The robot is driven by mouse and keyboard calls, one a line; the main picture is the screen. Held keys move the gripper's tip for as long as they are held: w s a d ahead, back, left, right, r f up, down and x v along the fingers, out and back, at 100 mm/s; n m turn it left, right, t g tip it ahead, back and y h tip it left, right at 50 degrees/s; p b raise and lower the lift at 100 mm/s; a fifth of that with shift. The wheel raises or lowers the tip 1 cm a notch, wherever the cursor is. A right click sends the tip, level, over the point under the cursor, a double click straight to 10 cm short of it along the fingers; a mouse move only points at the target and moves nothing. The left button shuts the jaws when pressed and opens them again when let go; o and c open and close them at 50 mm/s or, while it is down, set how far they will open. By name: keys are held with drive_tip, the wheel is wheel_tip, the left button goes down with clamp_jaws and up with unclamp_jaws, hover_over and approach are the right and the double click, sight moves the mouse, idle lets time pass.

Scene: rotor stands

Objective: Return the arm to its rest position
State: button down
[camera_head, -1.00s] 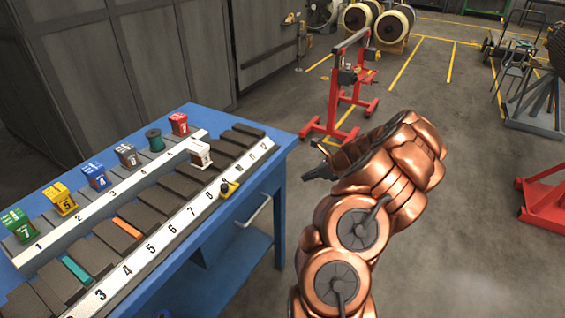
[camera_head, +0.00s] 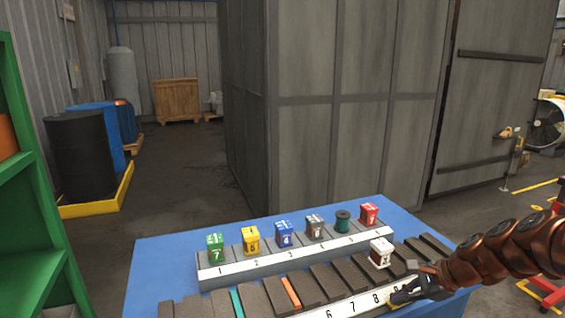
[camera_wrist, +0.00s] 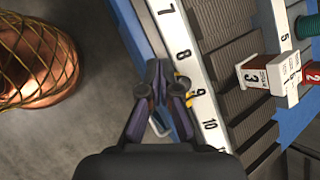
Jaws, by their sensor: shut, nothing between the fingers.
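My gripper (camera_head: 405,292) is at the right of the head view, at the end of my copper-coloured arm. In that view it overlaps the right part of the white numbered strip (camera_head: 345,308), around the 8. In the wrist view my gripper (camera_wrist: 163,88) has its dark fingers together with nothing between them. It appears over the blue table's front edge (camera_wrist: 143,40), beside the 8 and 9 marks. A small yellow piece (camera_wrist: 184,88) on the strip is partly hidden by a finger. I cannot tell the height above the table.
The blue table (camera_head: 160,255) carries a back rack with green (camera_head: 215,247), yellow (camera_head: 250,240), blue (camera_head: 284,233), grey (camera_head: 315,226) and red (camera_head: 369,214) blocks and a green spool (camera_head: 343,221). A white-topped block (camera_head: 381,252) stands farther forward. Green shelving (camera_head: 40,230) is at left.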

drive_tip(key=s+a+r+n+g+h, duration=0.2)
drive_tip(key=s+a+r+n+g, duration=0.15)
drive_tip(key=s+a+n, duration=0.85)
drive_tip(key=s+f+n+g+h, duration=0.1)
drive_tip(key=s+n+h, duration=0.3)
drive_tip(key=s, duration=1.5)
drive_tip(key=shift+s+a+n+g, duration=0.2)
drive_tip(key=shift+s+n+g, duration=0.1)
drive_tip(key=shift+n+g, duration=0.65)
